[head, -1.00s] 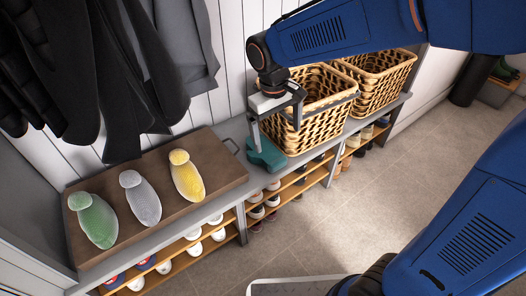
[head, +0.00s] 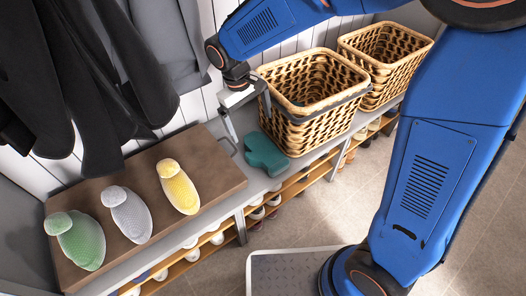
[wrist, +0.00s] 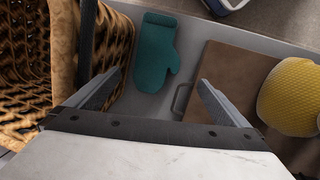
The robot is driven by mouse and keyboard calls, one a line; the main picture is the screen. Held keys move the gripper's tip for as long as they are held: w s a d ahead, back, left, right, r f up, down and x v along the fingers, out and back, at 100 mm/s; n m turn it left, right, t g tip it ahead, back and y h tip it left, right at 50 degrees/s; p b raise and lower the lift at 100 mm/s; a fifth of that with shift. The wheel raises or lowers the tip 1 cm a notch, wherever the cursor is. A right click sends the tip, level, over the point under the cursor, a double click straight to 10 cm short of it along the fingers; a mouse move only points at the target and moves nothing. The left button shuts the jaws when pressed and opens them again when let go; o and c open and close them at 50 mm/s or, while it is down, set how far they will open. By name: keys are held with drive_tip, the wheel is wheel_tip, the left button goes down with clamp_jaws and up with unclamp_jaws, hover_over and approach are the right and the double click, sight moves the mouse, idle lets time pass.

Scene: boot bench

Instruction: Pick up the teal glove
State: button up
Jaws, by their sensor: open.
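The teal glove (head: 265,154) lies flat on the grey bench between the brown board and the nearer wicker basket. In the wrist view the glove (wrist: 154,52) shows ahead of the fingertips, its cuff pointing away and its thumb toward the board. My gripper (head: 250,122) is open and empty above the bench. In the wrist view my gripper (wrist: 160,82) has its two fingers spread wide, with the glove lying beyond and roughly between them. One finger is close to the basket's side; I cannot tell whether they touch.
The nearer wicker basket (head: 325,118) stands right of the glove, another basket (head: 392,58) behind it. The brown board (head: 215,160) with a handle carries a green, a grey and a yellow glove-like item (head: 178,187). Dark coats (head: 105,90) hang above. Shoes fill racks below.

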hover_over(261, 151)
drive_tip(key=a, duration=0.2)
drive_tip(key=f, duration=0.8)
drive_tip(key=shift+w+d+f, duration=0.1)
drive_tip(key=shift+d+f, duration=0.1)
drive_tip(key=shift+f, duration=0.05)
drive_tip(key=shift+d+f, duration=0.25)
drive_tip(key=shift+f, duration=0.65)
drive_tip(key=shift+d+f, duration=0.2)
drive_tip(key=shift+f, duration=0.65)
drive_tip(key=shift+d+f, duration=0.25)
drive_tip(key=shift+f, duration=0.65)
drive_tip(key=c, duration=0.8)
